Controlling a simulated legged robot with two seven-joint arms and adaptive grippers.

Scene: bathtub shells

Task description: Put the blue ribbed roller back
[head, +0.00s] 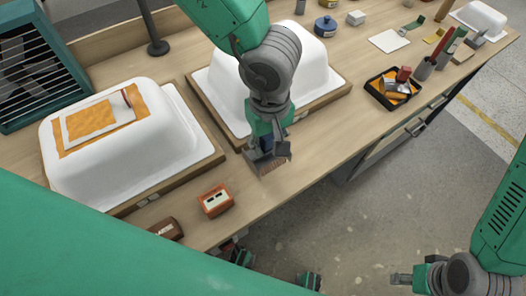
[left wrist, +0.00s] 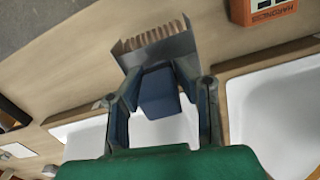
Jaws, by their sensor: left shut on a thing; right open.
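My left gripper (head: 264,158) is shut on a blue-handled tool and holds it near the front edge of the bench, in front of the middle white shell. In the left wrist view the blue handle (left wrist: 159,92) sits between the fingers of my left gripper (left wrist: 155,85). A grey flared head with a ribbed, toothed edge (left wrist: 155,45) extends beyond them. I cannot tell whether this tool is the blue ribbed roller; no other clear roller shows. My right gripper (head: 402,279) is open and empty at the lower right, over the floor.
White shells stand on wooden boards at left (head: 75,165) and middle (head: 308,70). An orange hardness tester (head: 215,201) and a brown object (head: 166,229) lie near the front edge. Bare bench lies between.

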